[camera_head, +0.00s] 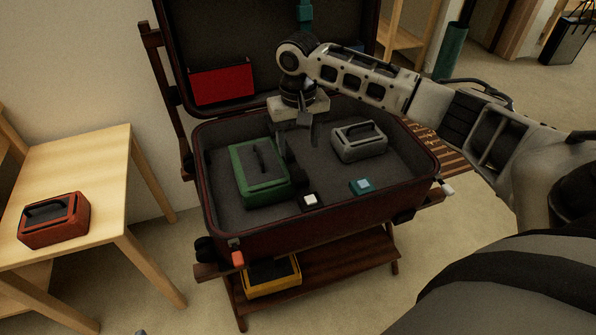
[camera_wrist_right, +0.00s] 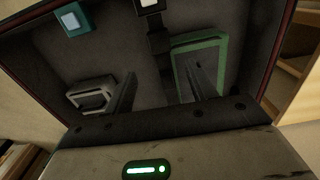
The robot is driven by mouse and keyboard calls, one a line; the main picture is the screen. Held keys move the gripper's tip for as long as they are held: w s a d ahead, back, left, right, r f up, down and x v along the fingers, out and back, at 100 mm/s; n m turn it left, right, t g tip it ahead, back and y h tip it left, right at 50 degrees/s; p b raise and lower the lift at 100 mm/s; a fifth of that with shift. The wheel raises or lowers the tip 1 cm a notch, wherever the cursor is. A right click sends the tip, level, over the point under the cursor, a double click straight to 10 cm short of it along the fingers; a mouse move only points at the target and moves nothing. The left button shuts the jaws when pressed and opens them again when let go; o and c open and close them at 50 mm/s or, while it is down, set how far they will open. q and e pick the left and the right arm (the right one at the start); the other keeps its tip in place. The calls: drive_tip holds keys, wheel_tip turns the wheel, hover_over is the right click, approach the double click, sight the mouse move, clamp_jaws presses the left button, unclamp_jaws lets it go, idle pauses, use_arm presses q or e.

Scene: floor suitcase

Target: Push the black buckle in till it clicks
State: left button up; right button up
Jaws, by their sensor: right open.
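The black buckle (camera_head: 310,201), a small dark block with a white button, lies on the suitcase floor near the front wall. It also shows at the top edge of the right wrist view (camera_wrist_right: 149,6), partly cut off. A dark strap (camera_wrist_right: 160,45) runs from it toward my gripper; I cannot tell how far its end sits in the buckle. My right gripper (camera_head: 299,148) is open and empty, pointing down into the open suitcase (camera_head: 330,228), behind the buckle and apart from it. My left gripper is not in view.
A green case (camera_head: 258,186) lies left of the buckle, a grey case (camera_head: 360,142) behind right. A teal buckle (camera_head: 361,186) lies to the right. The lid holds a red pouch (camera_head: 221,85). A yellow case (camera_head: 271,276) sits on the lower shelf, an orange case (camera_head: 54,220) on the left table.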

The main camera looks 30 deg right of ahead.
sight(298, 172)
wheel_tip(298, 172, down, 8)
drive_tip(key=shift+f+b, duration=0.1)
drive_tip(key=shift+b, duration=0.7)
drive_tip(key=shift+f, duration=0.45)
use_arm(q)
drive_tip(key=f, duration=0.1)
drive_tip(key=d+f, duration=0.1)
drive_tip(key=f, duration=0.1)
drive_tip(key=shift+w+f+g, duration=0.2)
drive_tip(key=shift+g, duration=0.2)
